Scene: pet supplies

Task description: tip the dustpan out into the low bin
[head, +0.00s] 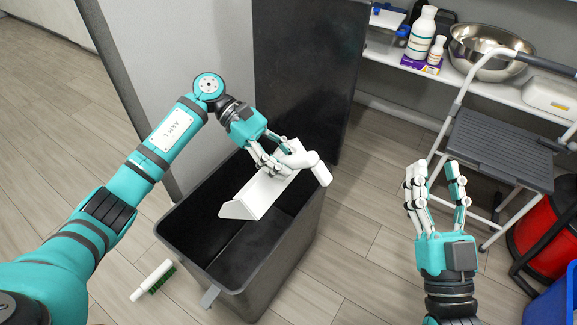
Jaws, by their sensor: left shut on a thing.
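The white dustpan (257,193) is in my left gripper (280,158), which is shut on its thick handle at the upper right. The dustpan is over the opening of the low bin (180,238), tilted, with its pan toward the lower left. My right gripper (436,172) is open and empty, to the right of the bin, fingers pointing up.
A white brush with green bristles (153,280) lies on the floor left of the bin. A step stool (497,150) and a red container (545,225) stand at the right. A shelf at the back holds white bottles (421,33) and a metal bowl (488,48).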

